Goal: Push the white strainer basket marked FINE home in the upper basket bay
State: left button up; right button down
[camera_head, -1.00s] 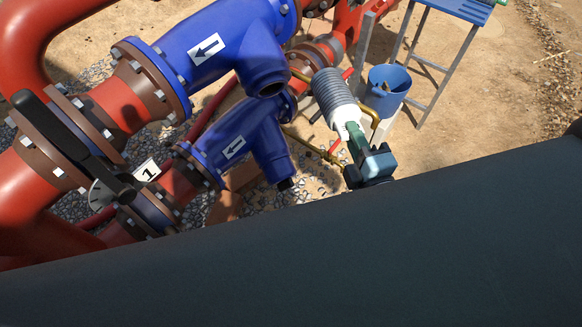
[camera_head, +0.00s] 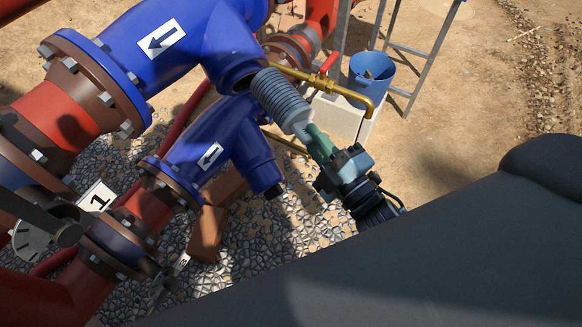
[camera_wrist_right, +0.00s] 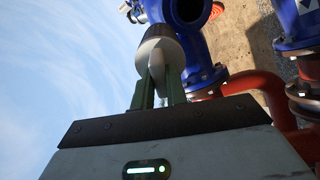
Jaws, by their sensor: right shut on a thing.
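The white strainer basket (camera_head: 280,100), a ribbed pale cylinder, is held by its smooth handle end in my right gripper (camera_head: 318,142). No FINE mark is readable. Its far end is close to the open mouth of the upper basket bay (camera_head: 240,74), the branch of the upper blue strainer body (camera_head: 190,45). In the right wrist view, the basket (camera_wrist_right: 158,45) points up from the green fingers (camera_wrist_right: 158,85), and the dark round bay mouth (camera_wrist_right: 187,10) lies to its right, so the basket looks outside the bay. My left gripper is not in view.
The lower blue strainer body (camera_head: 215,145) lies just below. A brass pipe (camera_head: 325,83) with a red-handled valve runs behind the basket. A blue bucket (camera_head: 371,77) stands by a metal stand. Gravel (camera_head: 250,235) covers the ground below.

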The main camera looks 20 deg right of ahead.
jog(key=w+f+m+b, duration=0.1)
jog(key=w+f+m, duration=0.1)
jog(key=d+f+m+t+b, duration=0.1)
jog(key=f, duration=0.1)
jog(key=shift+w+h+b, duration=0.3)
jog(key=shift+w+h, duration=0.1)
notch_tip(320, 180, down, 11)
jog(key=w+a+m+t, duration=0.1)
jog(key=w+a+m, duration=0.1)
jog(key=m, duration=0.3)
jog(key=shift+a+t, duration=0.4)
jog(key=x, duration=0.6)
jog(key=shift+r, duration=0.1)
